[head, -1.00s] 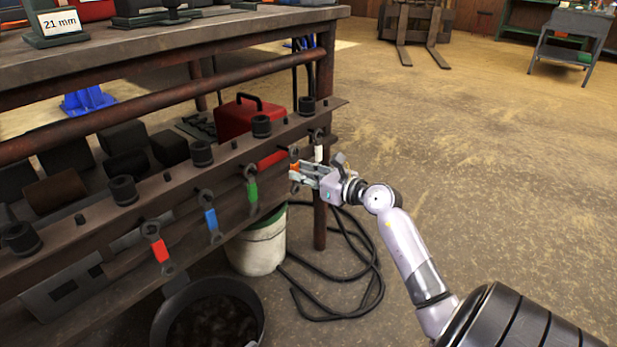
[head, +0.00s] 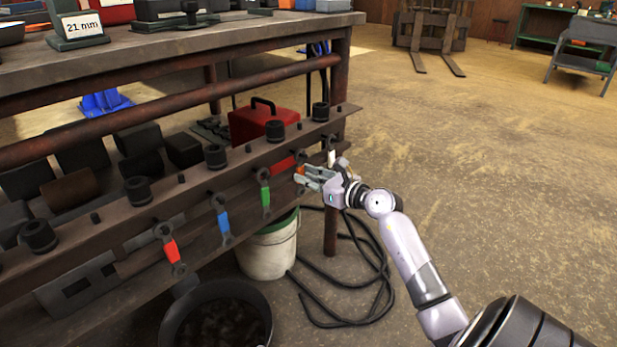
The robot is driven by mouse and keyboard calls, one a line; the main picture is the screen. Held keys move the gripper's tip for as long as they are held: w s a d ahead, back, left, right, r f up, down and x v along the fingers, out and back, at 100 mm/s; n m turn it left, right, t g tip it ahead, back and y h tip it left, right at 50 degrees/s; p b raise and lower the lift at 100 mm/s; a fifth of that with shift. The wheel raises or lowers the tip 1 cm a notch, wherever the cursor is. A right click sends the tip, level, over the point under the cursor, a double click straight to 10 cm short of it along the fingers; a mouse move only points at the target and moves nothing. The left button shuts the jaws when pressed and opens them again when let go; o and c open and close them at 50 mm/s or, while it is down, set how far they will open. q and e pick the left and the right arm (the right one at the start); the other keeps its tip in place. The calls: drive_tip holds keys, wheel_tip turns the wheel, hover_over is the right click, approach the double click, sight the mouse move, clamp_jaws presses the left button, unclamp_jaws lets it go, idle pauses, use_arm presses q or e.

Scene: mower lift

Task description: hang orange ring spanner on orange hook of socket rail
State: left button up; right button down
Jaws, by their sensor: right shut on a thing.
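The socket rail (head: 75,232) runs along the side of the workbench, with dark sockets on top. Red (head: 172,252), blue (head: 224,222) and green (head: 265,196) spanners hang in a row on its face, and a white one (head: 331,158) is near its far end. My right gripper (head: 304,179) is at the rail between green and white, shut on the orange ring spanner (head: 299,171). Only a small orange patch of it shows at the fingertips. The orange hook is not distinguishable, so I cannot tell whether the ring is around it. My left gripper is out of view.
A red toolbox (head: 262,119) sits on the shelf behind the rail. Below are a white bucket (head: 268,254), a black tub (head: 218,318) and a black hose (head: 345,312) on the floor. The floor to the right is open.

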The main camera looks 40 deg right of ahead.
drive_tip(key=c, duration=1.4)
unclamp_jaws()
drive_tip(key=shift+o, duration=0.2)
